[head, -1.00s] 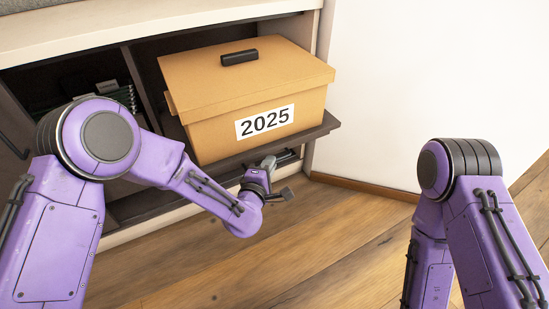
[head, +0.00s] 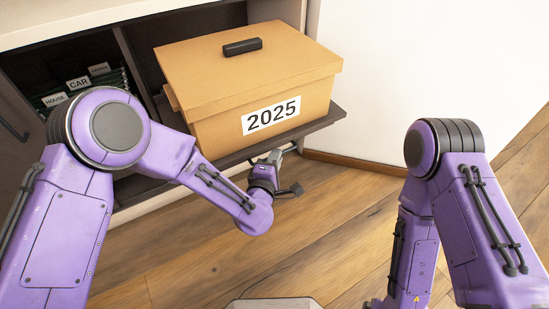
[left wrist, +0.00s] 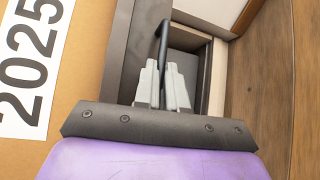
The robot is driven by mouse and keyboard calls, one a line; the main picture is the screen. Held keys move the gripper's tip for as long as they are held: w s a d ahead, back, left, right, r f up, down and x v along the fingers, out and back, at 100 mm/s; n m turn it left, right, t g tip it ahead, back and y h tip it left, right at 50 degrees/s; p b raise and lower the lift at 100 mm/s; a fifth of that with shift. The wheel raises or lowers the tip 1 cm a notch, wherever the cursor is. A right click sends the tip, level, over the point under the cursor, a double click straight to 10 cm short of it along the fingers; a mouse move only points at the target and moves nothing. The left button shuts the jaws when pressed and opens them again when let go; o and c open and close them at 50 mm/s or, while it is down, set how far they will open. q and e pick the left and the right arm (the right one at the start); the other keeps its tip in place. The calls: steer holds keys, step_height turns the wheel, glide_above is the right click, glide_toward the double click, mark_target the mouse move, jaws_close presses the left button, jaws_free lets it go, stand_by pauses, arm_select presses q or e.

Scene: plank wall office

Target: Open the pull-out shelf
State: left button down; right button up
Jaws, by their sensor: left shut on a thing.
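The pull-out shelf (head: 325,122) is a dark board that sticks out of the cabinet. It carries a tan lidded box (head: 230,75) labelled 2025. In the left wrist view, the shelf's dark front (left wrist: 121,62) runs beside the box label (left wrist: 27,55). My left gripper (head: 277,158) is at the shelf's front edge, below the box's right part. In the left wrist view its pale fingers (left wrist: 162,84) are shut on a thin black handle (left wrist: 162,40).
The cabinet's left compartment holds hanging files (head: 80,84) with labels. A black handle (head: 14,130) shows at the far left. A white wall (head: 425,65) stands right of the cabinet. The wooden floor (head: 200,265) in front looks mostly clear.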

arm_select(q)
steer(key=c, duration=1.2)
jaws_free()
steer(key=shift+a+f, duration=0.2)
steer(key=shift+d, duration=0.1)
steer(key=shift+r, duration=0.1)
steer(key=p+v, duration=0.3)
steer(key=v, duration=0.7)
steer(key=shift+s, duration=0.25)
arm_select(e)
steer(key=shift+m+t+h, duration=0.6)
steer(key=shift+m+t, duration=0.3)
steer(key=r, duration=0.1)
steer(key=w+r, duration=0.2)
steer(key=shift+d+r, duration=0.2)
steer(key=shift+d, duration=0.1)
